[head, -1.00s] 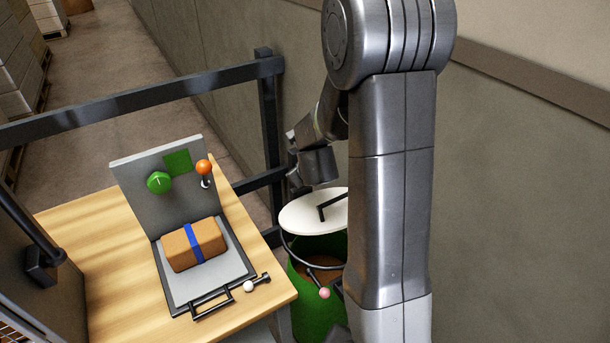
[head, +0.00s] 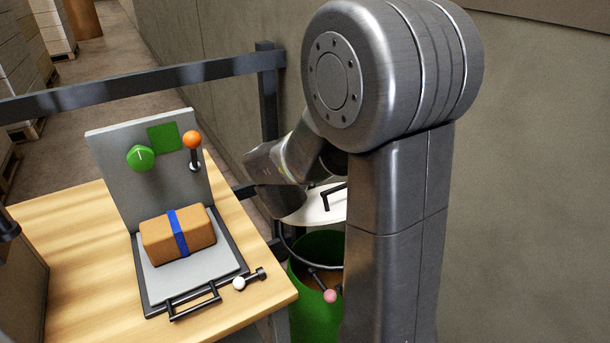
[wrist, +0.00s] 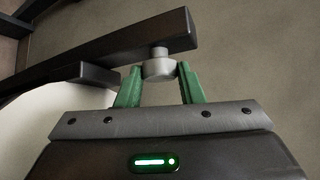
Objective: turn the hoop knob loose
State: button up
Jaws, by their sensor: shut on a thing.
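In the wrist view, my gripper (wrist: 159,74) has its two green fingers closed around a short grey round knob (wrist: 159,69). The knob sits on a stub against a dark bar. In the head view my wrist is beside the white lid, and my fingers are hidden. The dark hoop (head: 289,243) curves below the white lid (head: 322,207), around the top of a green drum (head: 316,312). A rod with a pink ball end (head: 330,296) shows at the drum's front. My arm hides the right side of the drum, hoop and lid.
Left of the drum, a wooden table (head: 70,225) carries a grey plate with a brown blue-banded package (head: 160,238). Behind it stands a panel with a green knob (head: 140,158) and an orange-topped lever (head: 193,142). A dark rail (head: 120,88) and a wall are close.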

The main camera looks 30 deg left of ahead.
jog(key=shift+f+n+t+b, duration=0.3)
jog(key=shift+n+t+b, duration=0.5)
jog(key=shift+b, duration=0.8)
jog(key=shift+r, duration=0.1)
jog(key=o, duration=1)
